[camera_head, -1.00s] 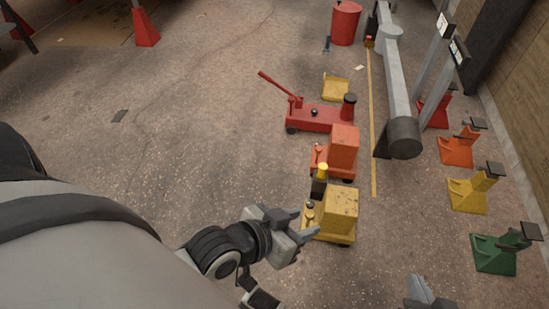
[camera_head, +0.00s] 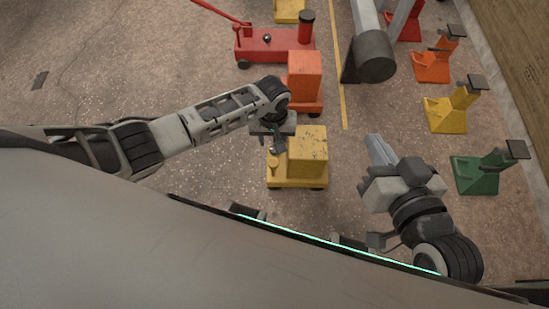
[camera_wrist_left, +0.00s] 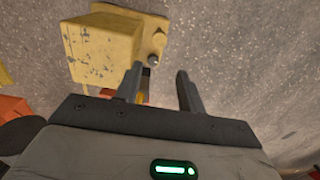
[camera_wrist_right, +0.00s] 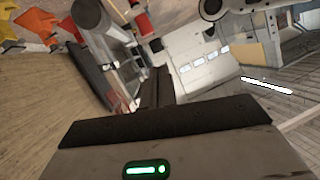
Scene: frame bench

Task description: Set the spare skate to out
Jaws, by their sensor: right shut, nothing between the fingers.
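I cannot tell from a label which skate is the spare. A yellow skate (camera_head: 308,151) with a boxy block and a low plate with a small knob stands on the floor below my left gripper (camera_head: 277,146). In the left wrist view the skate (camera_wrist_left: 100,48) and its knob (camera_wrist_left: 153,60) lie just beyond the fingertips. My left gripper is open; a dark and yellow upright piece (camera_wrist_left: 146,88) shows between the fingers, not visibly gripped. An orange skate (camera_head: 305,78) stands behind, partly covered by my left arm. My right gripper (camera_head: 376,148) is shut and empty, right of the yellow skate.
A red floor jack (camera_head: 272,45) stands behind the orange skate. Red, orange, yellow and green stands (camera_head: 478,175) line the right side.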

